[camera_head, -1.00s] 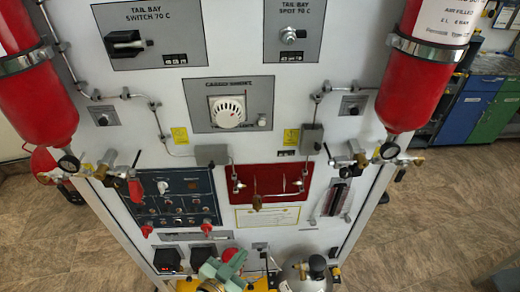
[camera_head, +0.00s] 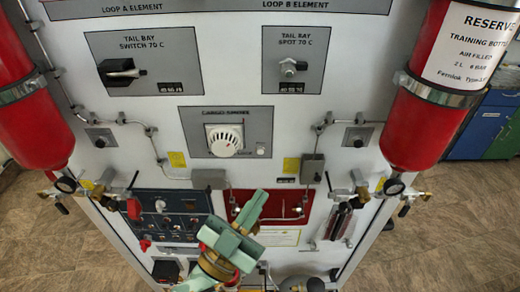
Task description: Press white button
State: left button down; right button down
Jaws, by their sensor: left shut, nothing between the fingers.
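The cargo smoke panel (camera_head: 196,135) is at the middle of the upright white board. It carries a large white round dial-like part (camera_head: 224,140) and a small pale round button (camera_head: 261,149) to its lower right. A white knob or button (camera_head: 160,206) also shows on the dark blue panel (camera_head: 150,229) at lower left. I cannot tell which one the task means. My left gripper (camera_head: 256,201), pale green, is shut and empty. It appears in front of the red panel (camera_head: 290,201), below the cargo smoke panel and apart from it. My right gripper is not in view.
Red cylinders (camera_head: 28,110) (camera_head: 420,130) with gauges and valves stand at both sides. Thin metal pipes and a grey junction box (camera_head: 312,168) cross the board beneath the cargo smoke panel. Brown floor (camera_head: 450,230) is open at right.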

pick_arm(q)
jog(key=b, duration=0.2)
send_near(260, 152)
jog(key=shift+w+d+r, duration=0.45)
jog(key=shift+d+r, duration=0.2)
jog(key=shift+d, duration=0.15)
jog(key=shift+w+d+r, duration=0.4)
jog(key=shift+d+r, duration=0.2)
jog(key=shift+d, duration=0.15)
jog(key=shift+w+d+r, duration=0.45)
jog(key=shift+d+r, duration=0.2)
jog(key=shift+d, duration=0.15)
jog(key=shift+w, duration=0.45)
jog(key=shift+w+r, duration=0.1)
jog(key=shift+w, duration=0.25)
dwell(0.8)
jog(key=shift+s, duration=0.15)
jog(key=shift+s+p, duration=0.35)
jog(key=shift+s, duration=0.3)
